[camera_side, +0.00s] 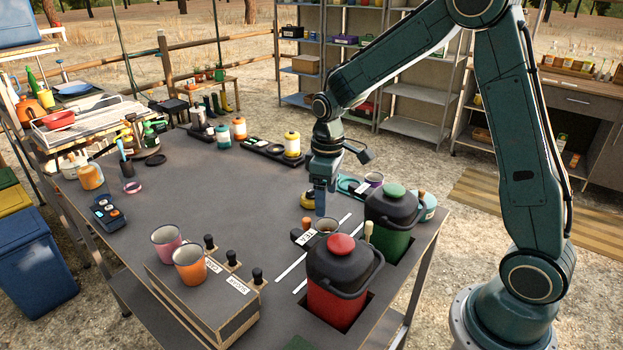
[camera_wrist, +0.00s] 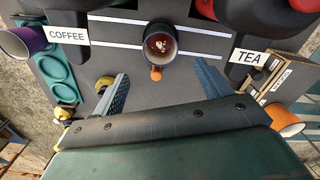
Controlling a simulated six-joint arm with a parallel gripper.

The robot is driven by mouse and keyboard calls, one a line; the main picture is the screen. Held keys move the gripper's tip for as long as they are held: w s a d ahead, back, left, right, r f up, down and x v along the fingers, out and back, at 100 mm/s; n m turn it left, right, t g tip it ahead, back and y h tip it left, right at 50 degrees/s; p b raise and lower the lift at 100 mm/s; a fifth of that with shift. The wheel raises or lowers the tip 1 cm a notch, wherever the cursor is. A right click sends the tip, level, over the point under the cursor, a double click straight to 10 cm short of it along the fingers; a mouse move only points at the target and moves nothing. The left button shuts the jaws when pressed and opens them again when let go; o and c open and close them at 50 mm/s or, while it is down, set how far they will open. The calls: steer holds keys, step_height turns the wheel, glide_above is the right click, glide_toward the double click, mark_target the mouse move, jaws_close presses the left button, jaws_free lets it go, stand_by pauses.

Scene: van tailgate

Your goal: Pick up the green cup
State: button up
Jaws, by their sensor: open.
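I cannot make out a clearly green cup in either view. A cup with a pale rim (camera_side: 327,226) stands on the table between two white lines, near the TEA label; its outside colour is hard to tell. In the wrist view this cup (camera_wrist: 161,40) shows from above with dark contents, beyond my fingertips. My gripper (camera_side: 320,212) points down just behind the cup. In the wrist view my gripper (camera_wrist: 161,70) is open, with nothing between its fingers.
A red-lidded jug (camera_side: 335,290) and a green jug (camera_side: 390,235) stand close right of the cup. A pink cup (camera_side: 165,242) and an orange cup (camera_side: 189,265) sit on a box at front left. A purple cup (camera_wrist: 22,42) is near the COFFEE label. The table's middle is clear.

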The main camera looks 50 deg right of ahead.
mark_target(327, 234)
step_height(327, 234, down, 7)
steer(key=shift+r, duration=0.2)
steer(key=shift+s+f, duration=0.2)
steer(key=shift+f, duration=2.4)
steer(key=shift+c, duration=0.3)
steer(key=c, duration=1)
